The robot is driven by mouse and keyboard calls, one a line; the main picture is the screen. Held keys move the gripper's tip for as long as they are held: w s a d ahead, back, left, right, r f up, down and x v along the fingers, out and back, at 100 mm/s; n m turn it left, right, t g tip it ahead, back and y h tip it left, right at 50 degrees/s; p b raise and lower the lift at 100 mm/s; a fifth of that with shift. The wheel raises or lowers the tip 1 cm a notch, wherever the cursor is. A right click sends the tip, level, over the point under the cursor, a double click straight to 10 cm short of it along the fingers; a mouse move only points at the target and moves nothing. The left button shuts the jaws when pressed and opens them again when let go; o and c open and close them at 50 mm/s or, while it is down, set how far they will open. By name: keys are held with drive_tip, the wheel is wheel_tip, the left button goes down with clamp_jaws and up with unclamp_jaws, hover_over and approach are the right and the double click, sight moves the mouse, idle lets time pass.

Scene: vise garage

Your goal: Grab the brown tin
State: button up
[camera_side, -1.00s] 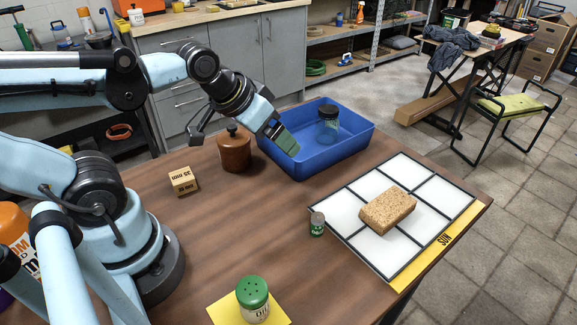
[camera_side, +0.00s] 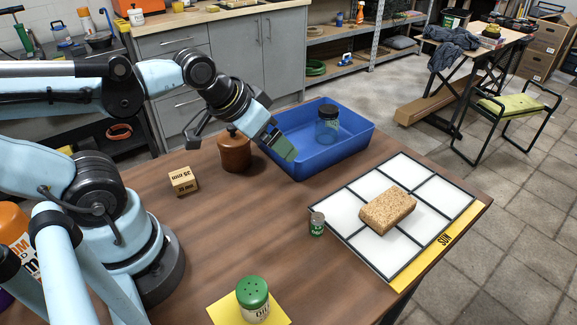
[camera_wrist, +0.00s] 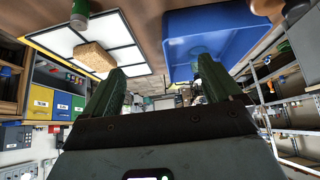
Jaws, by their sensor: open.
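The brown tin (camera_side: 235,155) is a round reddish-brown canister with a knobbed lid. It stands upright on the wooden table, left of the blue tray, in the side view. My gripper (camera_side: 284,150) has green fingers and hangs just right of the tin, over the tray's near left edge. The wrist behind it partly overlaps the tin's upper right side. In the wrist view the fingers of my gripper (camera_wrist: 160,72) are spread apart with nothing between them. I cannot pick out the tin for certain in the wrist view.
A wooden block (camera_side: 183,181) lies left of the tin. A small green-labelled jar (camera_side: 317,224), a cork-like brick (camera_side: 388,211) on a white grid, and a green-lidded shaker (camera_side: 253,299) stand nearer. Table between them is clear.

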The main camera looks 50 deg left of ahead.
drive_tip(key=shift+o, duration=0.5)
drive_tip(key=m+g+y, duration=0.9)
drive_tip(key=m+y, duration=0.4)
drive_tip(key=m, duration=0.4)
approach(239, 140)
drive_tip(key=x, duration=1)
drive_tip(key=shift+c, duration=0.2)
